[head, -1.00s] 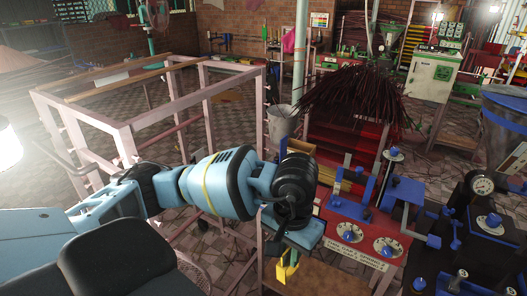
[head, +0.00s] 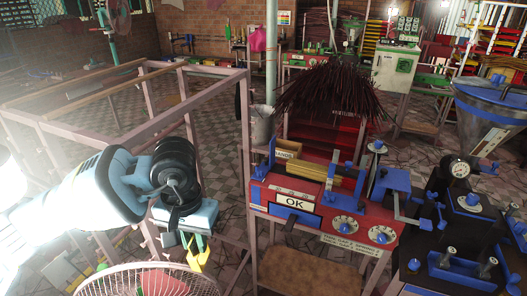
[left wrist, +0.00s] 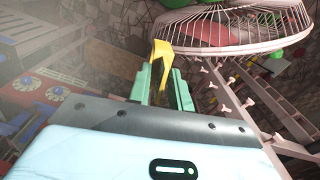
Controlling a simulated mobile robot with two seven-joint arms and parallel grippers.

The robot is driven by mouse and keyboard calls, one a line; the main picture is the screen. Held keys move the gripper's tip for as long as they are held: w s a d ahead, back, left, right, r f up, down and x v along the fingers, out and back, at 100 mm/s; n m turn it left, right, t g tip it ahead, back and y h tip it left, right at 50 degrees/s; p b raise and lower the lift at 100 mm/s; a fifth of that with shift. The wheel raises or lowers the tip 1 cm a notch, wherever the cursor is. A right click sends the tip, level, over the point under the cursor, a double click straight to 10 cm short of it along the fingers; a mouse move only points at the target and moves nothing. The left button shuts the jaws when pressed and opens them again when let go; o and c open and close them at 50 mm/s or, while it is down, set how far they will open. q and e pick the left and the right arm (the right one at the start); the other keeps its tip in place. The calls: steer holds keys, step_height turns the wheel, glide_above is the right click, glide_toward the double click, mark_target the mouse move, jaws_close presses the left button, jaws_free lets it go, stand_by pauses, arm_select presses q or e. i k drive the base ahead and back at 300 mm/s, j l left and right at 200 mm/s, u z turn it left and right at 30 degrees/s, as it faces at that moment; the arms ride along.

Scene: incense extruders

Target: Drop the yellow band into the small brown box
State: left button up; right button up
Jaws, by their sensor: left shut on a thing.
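The yellow band (head: 200,259) hangs below my left gripper (head: 194,241) in the head view, at the lower left of the middle. The left wrist view shows the green fingers of the left gripper (left wrist: 163,84) shut on the yellow band (left wrist: 161,52), which sticks up past the fingertips. The small brown box (head: 288,151), with lettering on its front, stands behind the red and blue machine. It is up and to the right of my left gripper, well apart from it. The machine hides part of the box. My right gripper is not in view.
The red and blue machine (head: 270,205), with an OK sign and dials, stands in front of the box. A grey bucket (head: 262,124) is behind it, left of dark incense sticks (head: 332,92). A pink frame (head: 215,93) and a round wire cage (head: 150,280) are near my left arm.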

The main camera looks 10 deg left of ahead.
mark_target(282, 154)
steer(key=j+u, duration=0.1)
steer(key=k+l, duration=0.3)
steer(key=i+l+z, duration=0.4)
steer(key=i+j+z, duration=0.2)
steer(key=i, duration=0.25)
steer(key=i+j, duration=0.55)
steer(key=j, duration=0.3)
